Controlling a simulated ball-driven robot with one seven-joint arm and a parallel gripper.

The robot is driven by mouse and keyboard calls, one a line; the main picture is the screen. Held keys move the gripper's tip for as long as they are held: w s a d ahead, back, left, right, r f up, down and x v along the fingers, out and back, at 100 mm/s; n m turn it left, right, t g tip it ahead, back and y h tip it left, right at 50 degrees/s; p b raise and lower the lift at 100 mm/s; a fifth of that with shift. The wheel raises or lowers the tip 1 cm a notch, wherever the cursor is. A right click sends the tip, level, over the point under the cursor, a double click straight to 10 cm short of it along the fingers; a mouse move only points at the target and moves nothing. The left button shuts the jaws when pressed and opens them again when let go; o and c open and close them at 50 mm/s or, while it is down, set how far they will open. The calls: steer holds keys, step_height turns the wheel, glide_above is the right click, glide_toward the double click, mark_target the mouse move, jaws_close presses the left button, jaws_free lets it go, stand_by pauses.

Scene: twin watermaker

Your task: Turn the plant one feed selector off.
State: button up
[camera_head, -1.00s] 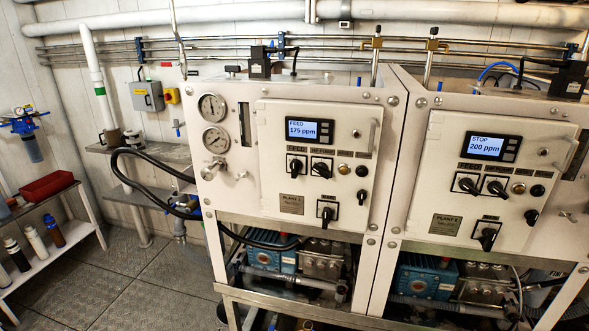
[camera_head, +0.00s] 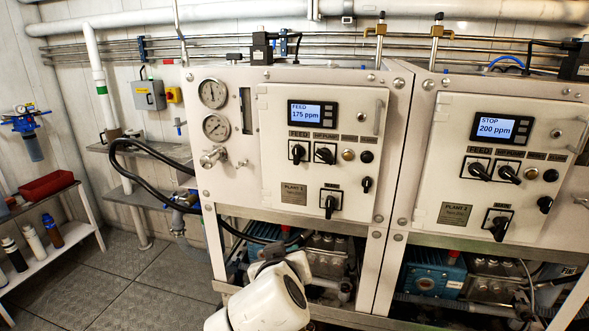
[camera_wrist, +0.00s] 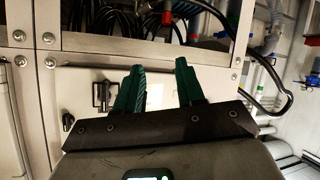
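The plant one feed selector (camera_head: 297,152) is a black knob on a square plate under the FEED label, upper left on the plant one panel (camera_head: 275,120). Its handle looks upright, and the display (camera_head: 312,114) above reads FEED 175 ppm. My white arm rises at the bottom of the head view, below the panel and apart from the selector. In the wrist view my gripper (camera_wrist: 158,85) has two green fingers apart with nothing between them. That view looks upside down. It shows a lower panel switch (camera_wrist: 103,95); the feed selector is not visible there, perhaps hidden by my gripper.
The HP pump selector (camera_head: 325,153) sits close right of the feed selector. A larger switch (camera_head: 331,203) and a small black knob (camera_head: 367,184) are lower. Gauges (camera_head: 214,95) and a valve (camera_head: 212,157) stand left. Plant two's panel (camera_head: 450,140), reading STOP 200 ppm, is right.

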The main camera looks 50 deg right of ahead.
mark_target(296, 153)
step_height(296, 153, up, 17)
steer(key=w+m+h+b, duration=0.1)
steer(key=m+h+b, duration=0.1)
steer(key=m+h, duration=0.4)
steer(key=p+x, duration=0.2)
steer(key=x, duration=0.8)
steer(key=shift+d+r, duration=0.2)
steer(key=shift+d, duration=0.1)
jaws_close()
